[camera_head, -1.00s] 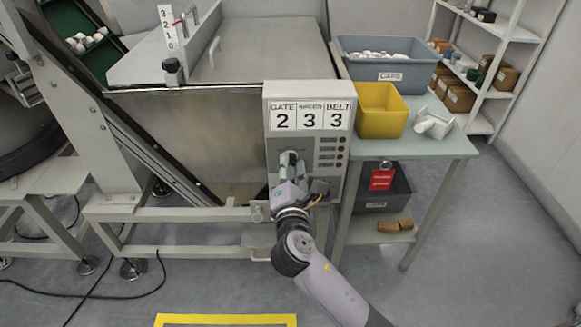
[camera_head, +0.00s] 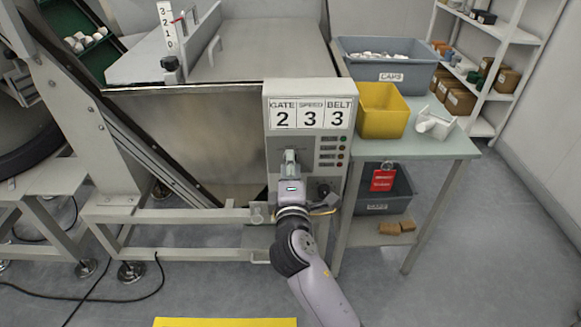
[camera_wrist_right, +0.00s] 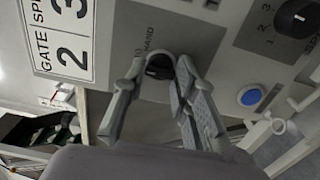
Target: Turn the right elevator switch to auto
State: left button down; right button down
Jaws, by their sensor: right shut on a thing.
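The grey control panel (camera_head: 329,92) stands in the middle of the head view, with a plate reading GATE 2, SPEED 3, BELT 3. My right gripper (camera_head: 290,158) is at the panel's lower left part. In the right wrist view my right gripper (camera_wrist_right: 160,72) is shut on a small black switch knob (camera_wrist_right: 157,71), with a finger on each side of it. The word HAND is printed beside the knob. The fingers hide part of the knob and its other markings, so I cannot tell where it points. My left gripper is out of view.
In the wrist view a black speed dial (camera_wrist_right: 297,18) and a blue button (camera_wrist_right: 250,96) are close by on the panel. A table to the right holds a yellow bin (camera_head: 381,112) and a grey CAPS bin (camera_head: 390,76).

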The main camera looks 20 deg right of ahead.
jog(key=shift+f, duration=0.1)
dwell(0.4)
jog(key=c, duration=1.3)
grip_release()
jog(key=v, duration=1.2)
